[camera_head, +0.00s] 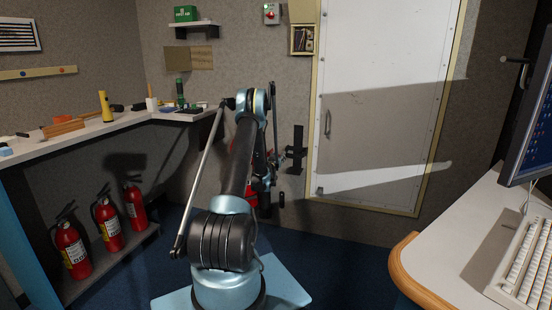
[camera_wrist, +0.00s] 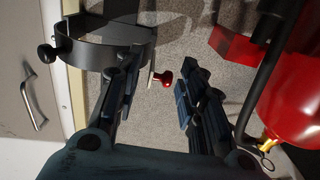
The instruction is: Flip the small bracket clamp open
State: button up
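A black bracket clamp (camera_wrist: 108,50) with a curved band is at the upper left of the wrist view, with a dark round knob at its left end. A small red knob (camera_wrist: 163,79) on a short pale stem sits to the right of the band. My gripper (camera_wrist: 157,90) is open, its two dark fingers on either side of the red knob in the picture; I see no clear contact. In the head view a black bracket (camera_head: 297,150) is on the wall left of the door. My gripper is mostly hidden there behind my arm.
A red extinguisher (camera_wrist: 292,88) fills the right of the wrist view, close to the right finger. A white door (camera_head: 375,110) with a handle is right of the bracket. Several extinguishers (camera_head: 108,225) stand on a low shelf at left. A desk (camera_head: 440,250) is at right.

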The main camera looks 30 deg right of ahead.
jog(key=shift+w+d, duration=0.35)
jog(key=shift+d, duration=0.05)
jog(key=shift+w+a, duration=0.1)
grip_shut()
jog(key=shift+a, duration=0.1)
